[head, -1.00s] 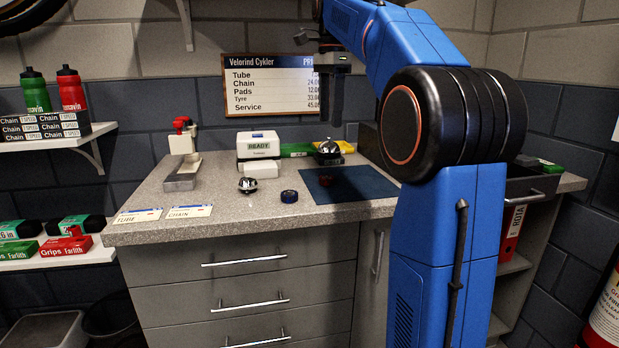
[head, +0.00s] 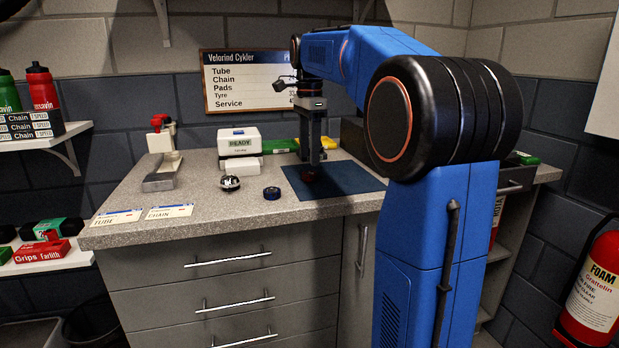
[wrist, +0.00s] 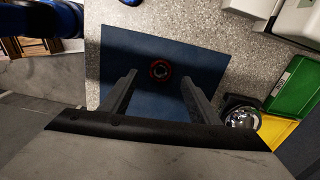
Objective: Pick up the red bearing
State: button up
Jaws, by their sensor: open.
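The red bearing (wrist: 160,70) lies on the blue mat (wrist: 205,60) in the wrist view, a dark ring with a red edge. In the head view the bearing (head: 311,176) is a small dark red shape on the mat (head: 350,182), just below the fingers. My gripper (head: 314,162) points down over the mat, open and empty. In the wrist view my gripper (wrist: 158,78) has its two fingers apart, with the bearing between and a little beyond their tips. The fingers appear above the bearing; the exact gap cannot be told.
A blue-black ring (head: 271,193) and a shiny round part (head: 230,183) sit left of the mat. A white box (head: 238,141) stands behind them. Green and yellow bins (wrist: 293,90) and a chrome part (wrist: 240,117) are close to the right finger.

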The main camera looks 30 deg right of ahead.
aim_at(310, 176)
jog(key=shift+d+f, duration=0.1)
jog(key=shift+f, duration=2.6)
jog(key=c, duration=1.2)
